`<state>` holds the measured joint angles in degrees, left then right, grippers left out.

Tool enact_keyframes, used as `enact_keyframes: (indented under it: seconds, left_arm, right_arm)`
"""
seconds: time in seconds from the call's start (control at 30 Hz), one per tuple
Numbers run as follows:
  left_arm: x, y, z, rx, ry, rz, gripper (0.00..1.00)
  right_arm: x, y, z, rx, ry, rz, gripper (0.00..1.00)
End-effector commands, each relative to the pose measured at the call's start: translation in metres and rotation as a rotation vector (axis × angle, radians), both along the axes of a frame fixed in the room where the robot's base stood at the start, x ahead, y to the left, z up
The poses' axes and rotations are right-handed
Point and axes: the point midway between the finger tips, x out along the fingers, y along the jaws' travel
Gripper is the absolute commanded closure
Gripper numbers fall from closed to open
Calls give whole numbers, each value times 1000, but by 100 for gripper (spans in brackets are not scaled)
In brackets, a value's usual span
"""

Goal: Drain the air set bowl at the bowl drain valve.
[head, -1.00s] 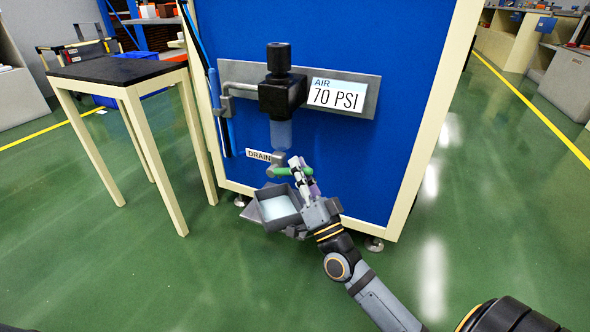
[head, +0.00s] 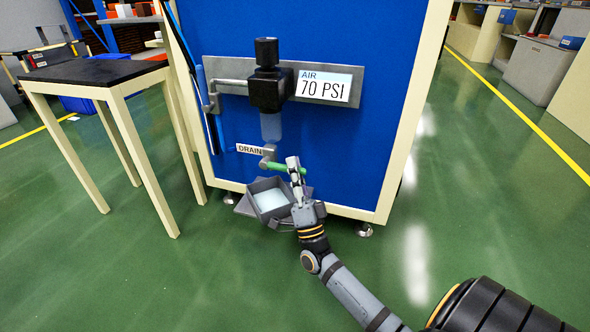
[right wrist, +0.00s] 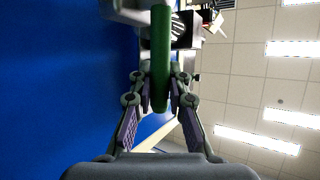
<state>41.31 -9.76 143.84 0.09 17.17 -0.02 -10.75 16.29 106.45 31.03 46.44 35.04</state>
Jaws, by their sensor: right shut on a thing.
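The air set, with a black regulator body (head: 266,88) and a clear bluish bowl (head: 271,126) under it, is mounted on the blue panel. Below the bowl is the grey drain valve (head: 268,153) with a green lever (head: 281,168) pointing right, beside the DRAIN label (head: 249,149). My right gripper (head: 295,168) is shut on the green lever near its free end. In the right wrist view the green lever (right wrist: 160,60) runs between the two finger pads. A grey catch tray (head: 262,186) with pale contents sits below the valve. My left gripper is not in view.
A sign (head: 324,85) reads AIR 70 PSI. A black-topped table (head: 95,73) with cream legs stands to the left. The cream cabinet frame (head: 418,110) edges the blue panel. Green floor at the right is clear.

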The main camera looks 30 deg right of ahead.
Motion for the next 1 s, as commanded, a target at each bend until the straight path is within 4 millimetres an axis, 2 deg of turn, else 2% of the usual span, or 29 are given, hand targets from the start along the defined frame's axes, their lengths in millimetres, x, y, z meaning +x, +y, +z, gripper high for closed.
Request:
enact_keyframes:
  seconds: [0.2,0.23,0.4,0.67,0.77,0.87,1.0]
  left_arm:
    - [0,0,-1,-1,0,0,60]
    - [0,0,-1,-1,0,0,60]
    - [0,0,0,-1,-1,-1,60]
    - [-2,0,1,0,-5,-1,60]
    - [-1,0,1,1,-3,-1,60]
    - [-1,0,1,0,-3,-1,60]
    - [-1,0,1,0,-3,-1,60]
  right_arm:
    - [0,1,-4,-6,10,0,100]
    - [0,1,-4,-6,10,0,81]
    - [0,1,-3,-4,7,0,60]
    - [0,1,-2,-3,5,1,60]
    - [-3,2,-7,-3,9,0,60]
    - [-18,6,-14,-2,10,3,60]
    - [-54,13,-13,-3,10,3,60]
